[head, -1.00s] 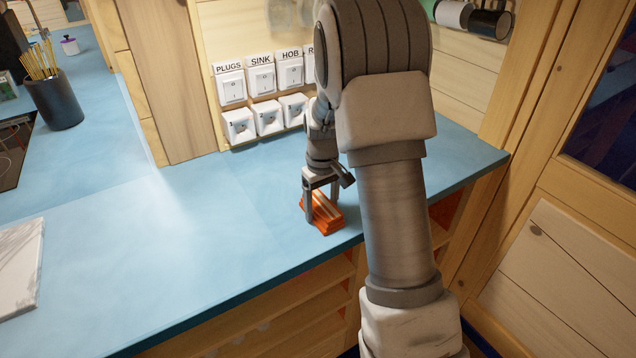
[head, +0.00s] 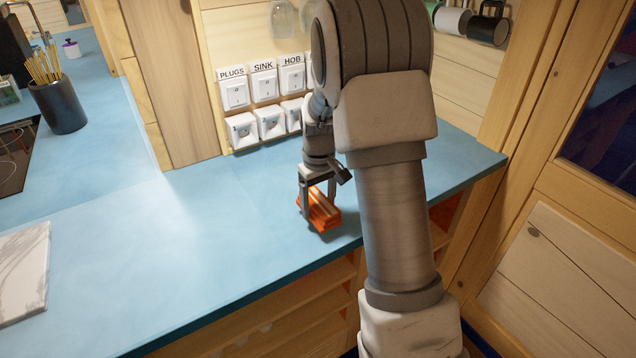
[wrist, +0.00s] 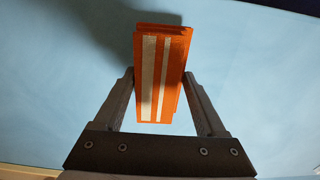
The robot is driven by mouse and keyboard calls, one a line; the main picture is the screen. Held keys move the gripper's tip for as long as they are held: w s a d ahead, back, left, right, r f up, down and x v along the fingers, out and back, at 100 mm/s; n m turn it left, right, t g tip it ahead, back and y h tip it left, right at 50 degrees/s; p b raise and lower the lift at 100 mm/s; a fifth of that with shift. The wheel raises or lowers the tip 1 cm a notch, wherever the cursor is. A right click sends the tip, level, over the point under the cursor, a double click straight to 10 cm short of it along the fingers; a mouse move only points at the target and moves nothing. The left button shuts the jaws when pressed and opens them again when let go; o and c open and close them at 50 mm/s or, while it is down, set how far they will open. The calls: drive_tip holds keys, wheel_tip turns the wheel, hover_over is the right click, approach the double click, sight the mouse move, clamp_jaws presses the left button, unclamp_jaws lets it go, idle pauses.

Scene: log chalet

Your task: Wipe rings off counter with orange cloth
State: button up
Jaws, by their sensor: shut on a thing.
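The orange cloth (head: 322,210) is folded into a thick block with pale stripes. It is at the right part of the blue counter (head: 200,235), near the front edge. My gripper (head: 318,203) is shut on the cloth, with a finger on either side of it. In the wrist view the cloth (wrist: 162,75) stands between the two fingers (wrist: 160,100), and its shadow falls to the left on the counter. The cloth looks slightly raised, but I cannot tell the gap surely. I see no clear rings on the counter; my arm hides part of it.
Switches and sockets (head: 263,100) line the wall behind. A white marbled board (head: 22,275) lies at the left front. A dark pot of sticks (head: 60,105) stands at the back left. Mugs (head: 487,24) hang at the upper right. The counter's middle is clear.

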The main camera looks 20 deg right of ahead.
drive_tip(key=shift+r+p, duration=1.55)
drive_tip(key=shift+r, duration=1)
